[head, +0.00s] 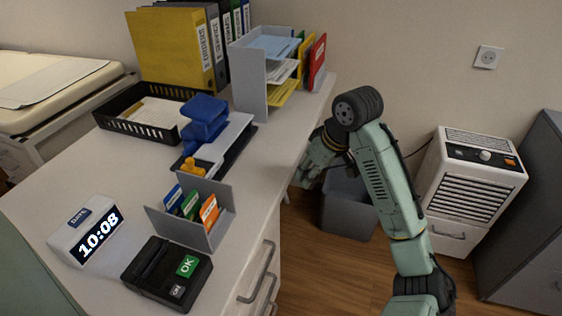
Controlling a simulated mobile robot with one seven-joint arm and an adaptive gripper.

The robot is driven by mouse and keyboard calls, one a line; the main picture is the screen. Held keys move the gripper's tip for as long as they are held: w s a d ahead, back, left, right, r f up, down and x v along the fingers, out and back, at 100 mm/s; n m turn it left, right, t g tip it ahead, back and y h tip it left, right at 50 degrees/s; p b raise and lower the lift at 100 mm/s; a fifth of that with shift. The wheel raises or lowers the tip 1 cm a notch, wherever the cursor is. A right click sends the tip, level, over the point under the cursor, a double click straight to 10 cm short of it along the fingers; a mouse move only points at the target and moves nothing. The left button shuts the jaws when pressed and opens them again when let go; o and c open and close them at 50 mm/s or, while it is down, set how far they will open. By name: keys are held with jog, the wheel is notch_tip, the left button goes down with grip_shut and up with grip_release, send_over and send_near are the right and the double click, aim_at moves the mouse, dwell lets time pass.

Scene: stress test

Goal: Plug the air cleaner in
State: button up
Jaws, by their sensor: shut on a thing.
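The air cleaner (433,190) is a white box with a dark control panel and slatted front, standing on the floor at the right. The wall socket (488,57) is a white square plate on the wall above it. A thin dark cord (414,152) runs from the air cleaner's left side and goes behind my arm towards my gripper. My gripper (305,180) is beside the desk's right edge, left of and apart from the socket. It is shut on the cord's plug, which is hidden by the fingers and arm.
A grey bin (345,215) stands on the floor below my gripper. The white desk (60,185) fills the left, with a file rack (250,85), binders (170,50), a blue stapler-like item and a clock (85,230). A grey cabinet (525,235) stands right of the air cleaner. The wall around the socket is clear.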

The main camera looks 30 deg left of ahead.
jog(key=w+d+f+m+t+h+b, duration=0.1)
jog(key=w+d+f+m, duration=0.25)
jog(key=f, duration=0.35)
jog(key=w+d+f+m+t+b, duration=0.1)
jog(key=w+d+f+m, duration=0.1)
jog(key=d+f, duration=0.35)
jog(key=s+d+f+m+h, duration=0.1)
jog(key=s+d+f+m, duration=0.1)
jog(key=d+f, duration=0.3)
jog(key=s+d+f+m+t+h+b, duration=0.1)
jog(key=d+f+m, duration=0.3)
jog(key=f, duration=0.7)
jog(key=s+d+f+m+h, duration=0.1)
jog(key=s+d+f+m, duration=0.2)
jog(key=d+f, duration=0.5)
jog(key=shift+s+b, duration=0.35)
jog(key=shift+s, duration=0.2)
jog(key=shift+m, duration=0.25)
